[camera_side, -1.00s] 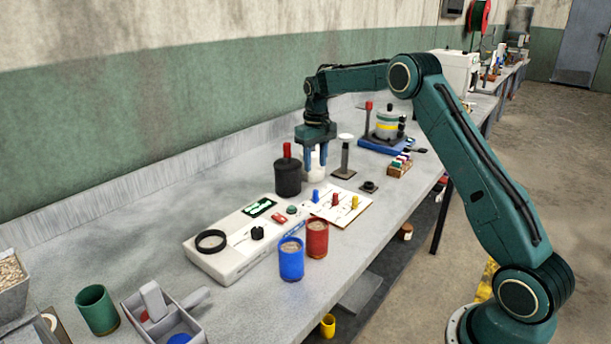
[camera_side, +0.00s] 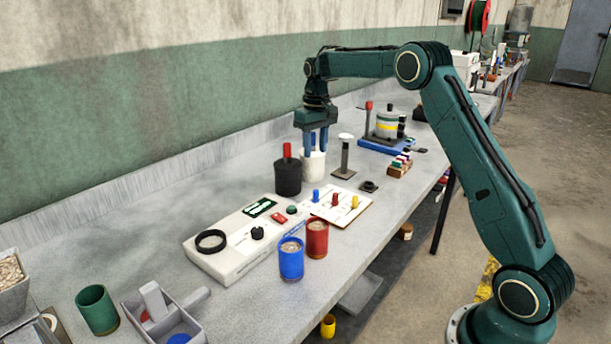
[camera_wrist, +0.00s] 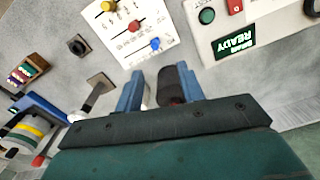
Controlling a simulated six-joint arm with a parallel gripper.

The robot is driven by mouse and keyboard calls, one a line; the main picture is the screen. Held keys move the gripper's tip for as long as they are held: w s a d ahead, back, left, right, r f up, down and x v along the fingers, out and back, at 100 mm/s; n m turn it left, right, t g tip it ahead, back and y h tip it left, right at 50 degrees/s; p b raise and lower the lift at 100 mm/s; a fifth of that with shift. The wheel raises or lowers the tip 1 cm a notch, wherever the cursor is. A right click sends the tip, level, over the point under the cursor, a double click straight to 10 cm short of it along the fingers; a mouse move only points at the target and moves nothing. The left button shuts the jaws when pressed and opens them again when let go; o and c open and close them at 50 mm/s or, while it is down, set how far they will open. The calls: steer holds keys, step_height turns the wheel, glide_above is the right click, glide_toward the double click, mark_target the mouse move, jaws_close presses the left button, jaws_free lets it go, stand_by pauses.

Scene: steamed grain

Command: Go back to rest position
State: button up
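My gripper (camera_side: 315,148) is above the bench at the back, pointing down over a white canister (camera_side: 313,168). Its two blue fingers are apart, with the tips about level with the canister's top. In the wrist view the gripper (camera_wrist: 153,78) shows a clear gap between its fingers, with part of the white canister (camera_wrist: 149,97) and a dark canister (camera_wrist: 170,88) beyond it. The canister's top is partly hidden by the fingers. My arm is bent, reaching over the bench from the right.
The black canister with a red handle (camera_side: 288,178) stands just left of the white one. A post with a white top (camera_side: 345,160) is close on the right. A control box (camera_side: 235,250), a card with colored pegs (camera_side: 350,209), a blue cup (camera_side: 291,262) and a red cup (camera_side: 317,240) stand nearer.

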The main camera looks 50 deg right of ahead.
steer(key=s+a+r+n+t, duration=0.1)
steer(key=s+a+r+t, duration=0.2)
steer(key=s+a+r, duration=1.15)
steer(key=s+a+f+n+t, duration=0.1)
steer(key=s+a+f, duration=0.1)
steer(key=s, duration=0.8)
steer(key=s+a+f+t, duration=0.1)
steer(key=s+a+f, duration=0.2)
steer(key=s, duration=0.8)
steer(key=shift+s+a+f+n, duration=0.2)
steer(key=shift+s+f+n, duration=0.15)
steer(key=shift+f, duration=0.5)
